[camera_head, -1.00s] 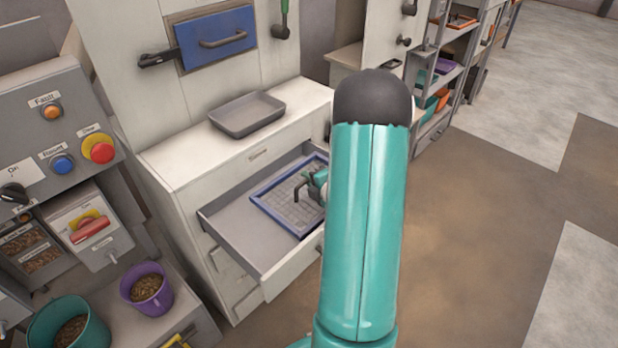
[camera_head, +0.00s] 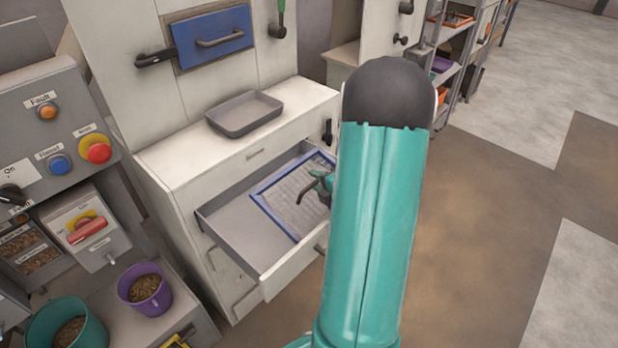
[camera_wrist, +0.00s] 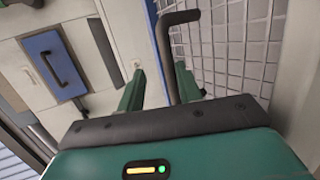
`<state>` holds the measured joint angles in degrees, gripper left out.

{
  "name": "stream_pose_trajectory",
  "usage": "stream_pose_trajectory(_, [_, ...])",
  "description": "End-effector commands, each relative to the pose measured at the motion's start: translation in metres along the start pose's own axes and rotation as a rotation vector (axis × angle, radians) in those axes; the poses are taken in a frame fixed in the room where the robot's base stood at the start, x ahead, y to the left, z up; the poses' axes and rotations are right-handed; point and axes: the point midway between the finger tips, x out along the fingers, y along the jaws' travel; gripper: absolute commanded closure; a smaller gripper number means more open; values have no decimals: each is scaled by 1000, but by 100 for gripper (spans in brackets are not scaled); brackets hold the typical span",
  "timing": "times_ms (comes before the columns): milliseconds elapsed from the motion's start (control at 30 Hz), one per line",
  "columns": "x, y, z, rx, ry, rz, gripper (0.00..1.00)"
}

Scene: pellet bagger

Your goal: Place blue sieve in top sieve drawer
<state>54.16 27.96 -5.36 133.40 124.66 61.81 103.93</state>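The blue sieve (camera_head: 278,214), a blue frame around grey mesh, lies inside the open top drawer (camera_head: 229,222) of the white cabinet. Its right part is hidden behind my arm. My gripper (camera_head: 322,184) is over the right part of the sieve. In the wrist view my gripper (camera_wrist: 158,75) has its two green fingers apart. A dark bent rod (camera_wrist: 168,50), apparently the sieve's handle, stands between them, nearer the right finger, with a gap on the left. The sieve's mesh (camera_wrist: 230,40) shows beside it.
A grey tray (camera_head: 243,116) sits on the white cabinet top. A blue panel (camera_head: 213,38) with a handle is on the machine above. A control panel (camera_head: 55,115) and purple (camera_head: 146,288) and teal (camera_head: 68,328) buckets of pellets stand at left. Floor at right is clear.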

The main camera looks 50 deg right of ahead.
Motion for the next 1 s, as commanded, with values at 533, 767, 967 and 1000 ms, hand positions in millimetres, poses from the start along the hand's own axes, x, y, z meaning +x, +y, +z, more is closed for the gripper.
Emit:
stream_pose_trajectory(533, [-59, 0, -1, -3, 2, 0, 66])
stream_pose_trajectory(767, [-47, 49, -75, -391, 249, 41, 66])
stream_pose_trajectory(967, [-72, 102, -212, -1229, 691, 239, 66])
stream_pose_trajectory(1000, [-82, 107, -235, -1405, 772, 300, 66])
